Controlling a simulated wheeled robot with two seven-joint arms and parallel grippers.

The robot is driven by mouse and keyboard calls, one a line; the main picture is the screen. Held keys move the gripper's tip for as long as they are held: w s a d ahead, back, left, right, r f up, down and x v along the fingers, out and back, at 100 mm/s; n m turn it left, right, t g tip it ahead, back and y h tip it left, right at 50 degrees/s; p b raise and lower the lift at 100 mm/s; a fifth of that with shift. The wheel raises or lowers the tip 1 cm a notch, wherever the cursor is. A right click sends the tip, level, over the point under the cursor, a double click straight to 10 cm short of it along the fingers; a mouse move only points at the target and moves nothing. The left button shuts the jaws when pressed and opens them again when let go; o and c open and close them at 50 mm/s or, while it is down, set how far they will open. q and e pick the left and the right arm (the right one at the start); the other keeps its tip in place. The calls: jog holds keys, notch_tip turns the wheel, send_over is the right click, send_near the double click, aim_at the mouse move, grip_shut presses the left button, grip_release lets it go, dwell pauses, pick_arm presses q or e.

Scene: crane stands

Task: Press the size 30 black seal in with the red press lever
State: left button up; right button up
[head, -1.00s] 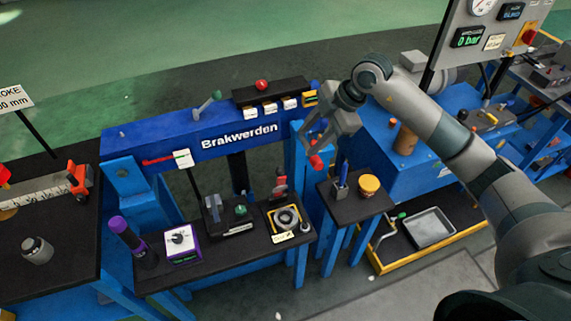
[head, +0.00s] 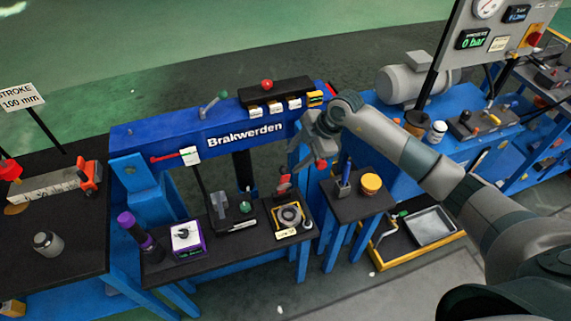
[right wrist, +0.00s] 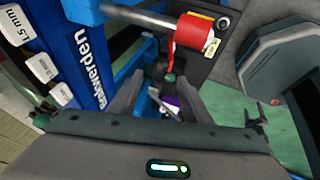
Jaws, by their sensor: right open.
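The red press lever shows as a red handle (head: 321,163) beside the blue press frame. In the right wrist view its thick red grip (right wrist: 195,34) sits at the end of a metal rod, in front of the fingers. My right gripper (head: 303,160) is open and empty, close beside the red handle; I cannot tell if it touches. Its two fingers, apart, show in the right wrist view (right wrist: 158,100). Below stands a yellow-framed fixture (head: 274,216) with a grey ring (head: 289,215) in it. No size 30 black seal can be made out. My left gripper is out of view.
The blue Brakwerden beam (head: 205,142) runs behind the black bench. A purple-edged box (head: 187,237) and a dark purple-capped cylinder (head: 138,235) stand left. A side table (head: 358,208) at right holds a yellow-lidded jar (head: 371,184).

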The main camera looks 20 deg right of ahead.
aim_at(284, 169)
jog(key=shift+p+x, duration=0.65)
jog(key=shift+x, duration=2.9)
grip_shut()
